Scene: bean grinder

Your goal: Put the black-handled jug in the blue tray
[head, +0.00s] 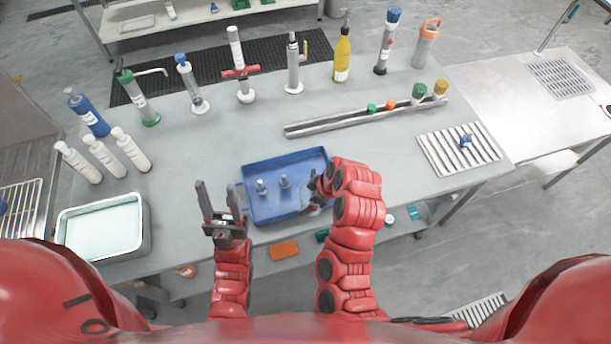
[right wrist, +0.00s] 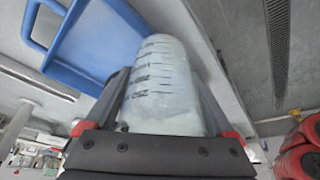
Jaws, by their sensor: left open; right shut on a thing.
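The blue tray (head: 262,166) lies on the table in front of me and holds two small metal-topped pieces (head: 262,187), (head: 284,182). In the right wrist view its blue rim (right wrist: 75,45) is at upper left. My right gripper (head: 314,184) is at the tray's right side, largely hidden by my own arm. In the right wrist view it is shut on a clear jug with black measuring marks (right wrist: 160,80). The jug's handle is not visible there. In the head view, a small pale part of the jug (head: 311,207) shows by the tray's front right corner. My left gripper (head: 217,190) is open and empty, left of the tray.
White bottles (head: 104,157) and a metal basin (head: 102,228) stand at left. Tall bottles and tools, including a yellow bottle (head: 342,56), line the back. A metal rail (head: 340,125) with coloured caps lies behind the tray. A slatted rack (head: 440,155) is at right. Table between tray and rack is clear.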

